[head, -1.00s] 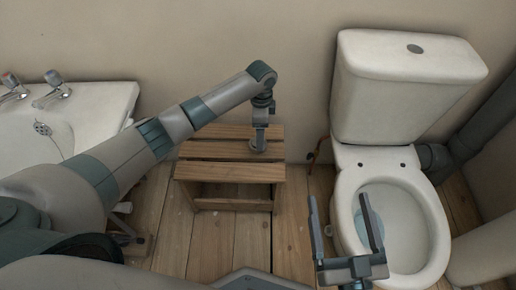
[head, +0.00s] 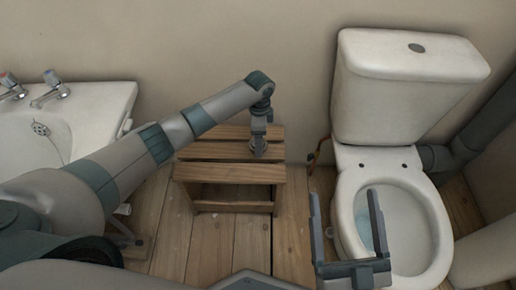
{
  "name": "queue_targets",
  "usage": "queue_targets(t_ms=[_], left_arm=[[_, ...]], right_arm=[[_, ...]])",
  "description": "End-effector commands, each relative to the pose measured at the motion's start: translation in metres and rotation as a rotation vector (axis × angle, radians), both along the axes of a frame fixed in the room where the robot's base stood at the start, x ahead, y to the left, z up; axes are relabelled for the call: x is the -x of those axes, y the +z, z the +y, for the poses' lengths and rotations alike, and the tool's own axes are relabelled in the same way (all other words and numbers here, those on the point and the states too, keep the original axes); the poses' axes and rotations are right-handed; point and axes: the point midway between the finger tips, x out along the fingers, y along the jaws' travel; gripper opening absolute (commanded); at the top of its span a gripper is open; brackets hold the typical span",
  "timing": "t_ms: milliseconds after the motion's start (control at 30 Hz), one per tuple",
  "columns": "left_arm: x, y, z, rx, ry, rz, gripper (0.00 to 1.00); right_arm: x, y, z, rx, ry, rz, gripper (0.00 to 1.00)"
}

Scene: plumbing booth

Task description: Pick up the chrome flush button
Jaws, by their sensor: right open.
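A dark grey round fitting (head: 416,48) sits on top of the white cistern lid; I cannot tell whether it is a button or an opening. My left arm reaches in from the left, and its gripper (head: 258,143) points down at the right part of the wooden stool (head: 225,171). A small grey shape shows at its tips against the slats; I cannot tell whether it is the chrome flush button or part of the gripper. The left jaws are too small to read. My right gripper (head: 343,194) is open and empty, in front of the toilet bowl.
The toilet (head: 412,225) stands at the right, with its cistern (head: 400,95) against the wall. A white basin or bath with taps (head: 50,92) is at the far left. Bare floorboards (head: 200,240) lie in front of the stool. A dark pipe (head: 485,125) runs at the far right.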

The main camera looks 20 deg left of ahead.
Motion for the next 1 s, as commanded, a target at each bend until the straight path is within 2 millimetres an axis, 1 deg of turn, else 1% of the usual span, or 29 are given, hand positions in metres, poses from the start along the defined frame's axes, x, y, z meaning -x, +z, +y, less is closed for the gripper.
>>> queue_targets(t_ms=[33, 300, 500, 900, 967, 1000], left_arm=[[0.0, -0.007, 0.002, -0.001, 0.001, 0.001, 0.74], [0.0, -0.03, 0.004, 0.0, 0.001, 0.0, 0.74], [0.0, -0.034, 0.004, 0.0, 0.0, 0.0, 0.74], [-0.001, -0.033, 0.004, 0.0, 0.0, -0.001, 0.74], [-0.001, -0.033, 0.004, 0.0, 0.001, -0.001, 0.6], [-0.001, -0.033, 0.004, 0.0, 0.001, -0.001, 0.5]], right_arm=[[0.003, 0.003, 0.0, -0.011, 0.0, -0.029, 0.84], [0.018, 0.029, -0.003, -0.068, -0.007, -0.178, 0.84], [0.021, 0.035, -0.004, -0.077, -0.009, -0.206, 0.84], [0.02, 0.035, -0.004, -0.078, -0.009, -0.205, 0.84], [0.02, 0.035, -0.004, -0.078, -0.009, -0.205, 0.84], [0.021, 0.035, -0.004, -0.077, -0.008, -0.204, 0.84]])
